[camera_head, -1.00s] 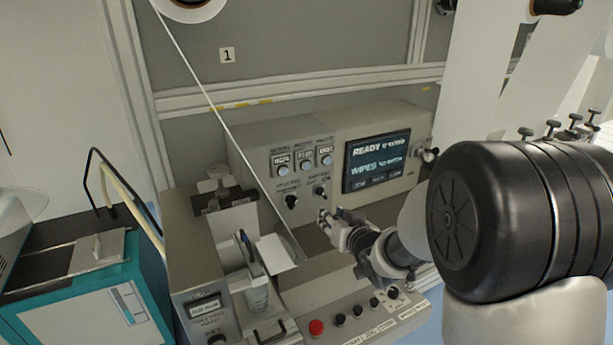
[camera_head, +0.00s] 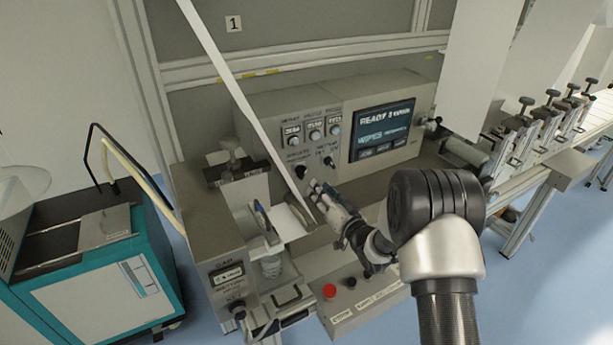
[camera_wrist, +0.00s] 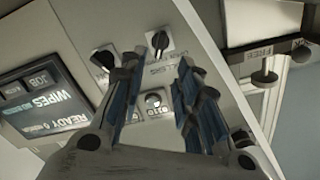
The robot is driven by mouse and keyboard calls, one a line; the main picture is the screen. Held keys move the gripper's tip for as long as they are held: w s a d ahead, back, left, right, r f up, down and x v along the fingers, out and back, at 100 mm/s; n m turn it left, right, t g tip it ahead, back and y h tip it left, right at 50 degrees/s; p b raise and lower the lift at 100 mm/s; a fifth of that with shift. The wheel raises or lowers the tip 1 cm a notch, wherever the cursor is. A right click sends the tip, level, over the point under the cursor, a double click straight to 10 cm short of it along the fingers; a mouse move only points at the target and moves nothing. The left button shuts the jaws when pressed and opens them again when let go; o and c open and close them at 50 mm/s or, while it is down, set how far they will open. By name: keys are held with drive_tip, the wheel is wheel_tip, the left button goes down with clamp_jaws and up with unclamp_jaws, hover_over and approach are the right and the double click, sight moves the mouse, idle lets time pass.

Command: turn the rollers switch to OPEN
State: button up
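Two black rotary switches sit on the grey control panel, below a row of small dials. The left one (camera_head: 300,171) and the right one (camera_head: 329,161) both show in the wrist view, the left one as the upper knob (camera_wrist: 159,40) and the right one as the knob nearer the screen (camera_wrist: 103,60). My gripper (camera_head: 318,190) is just in front of and below the switches. In the wrist view its fingers (camera_wrist: 158,80) are apart, with nothing between them.
A lit screen (camera_head: 381,131) is right of the switches. A white web strip (camera_head: 248,112) slants down past the panel's left side. A lower box with a red button (camera_head: 330,291) lies below my gripper. A teal cart (camera_head: 95,275) stands at left.

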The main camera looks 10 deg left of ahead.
sight(305, 173)
drive_tip(key=x, duration=0.9)
drive_tip(key=shift+w+a+b, duration=0.15)
drive_tip(key=shift+b, duration=0.2)
clamp_jaws()
